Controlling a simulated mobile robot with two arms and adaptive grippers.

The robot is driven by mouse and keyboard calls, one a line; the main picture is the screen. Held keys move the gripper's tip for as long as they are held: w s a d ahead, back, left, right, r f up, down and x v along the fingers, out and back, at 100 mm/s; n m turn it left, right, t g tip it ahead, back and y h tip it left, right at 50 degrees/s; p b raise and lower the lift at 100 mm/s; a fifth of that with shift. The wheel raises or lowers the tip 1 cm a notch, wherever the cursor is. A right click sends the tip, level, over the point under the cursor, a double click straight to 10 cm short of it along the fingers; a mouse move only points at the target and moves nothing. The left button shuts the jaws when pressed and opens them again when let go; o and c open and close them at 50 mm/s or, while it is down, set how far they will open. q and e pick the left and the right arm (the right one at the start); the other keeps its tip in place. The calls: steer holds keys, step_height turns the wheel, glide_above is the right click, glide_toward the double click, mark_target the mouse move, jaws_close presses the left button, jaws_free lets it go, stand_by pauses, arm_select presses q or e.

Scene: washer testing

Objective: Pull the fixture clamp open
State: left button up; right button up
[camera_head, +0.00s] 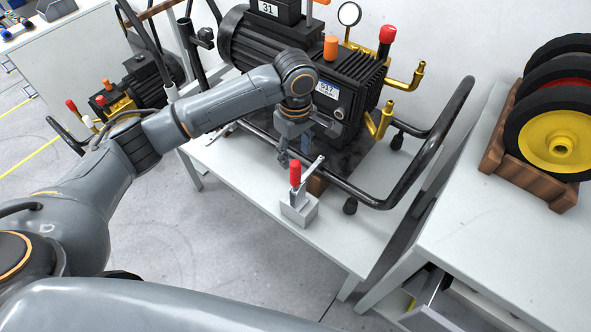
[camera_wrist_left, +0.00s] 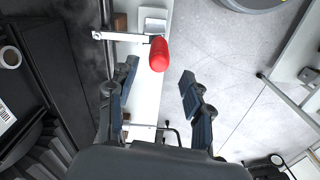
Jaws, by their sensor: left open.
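The fixture clamp (camera_head: 299,209) is a small silver toggle clamp with a red handle (camera_head: 295,174), standing at the front edge of the light table (camera_head: 262,214). The handle stands upright in the head view. A silver bar runs from the clamp toward the machine's tube frame. My left gripper (camera_head: 294,156) hangs just above and behind the red handle. In the left wrist view the open fingers (camera_wrist_left: 159,84) are spread, and the red handle (camera_wrist_left: 158,54) lies ahead of the gap between them, not gripped. The silver bar (camera_wrist_left: 120,36) also shows there. My right gripper is out of view.
A large black pump (camera_head: 352,85) with brass fittings and a black tube frame (camera_head: 440,140) fills the table behind the clamp. A white bench (camera_head: 500,245) with black-and-yellow wheels (camera_head: 560,135) is at the right. The table's front strip left of the clamp is bare.

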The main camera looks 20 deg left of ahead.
mark_target(295, 171)
arm_select(q)
step_height(295, 171, down, 8)
steer(key=shift+r, duration=0.1)
steer(key=shift+c, duration=0.4)
jaws_close()
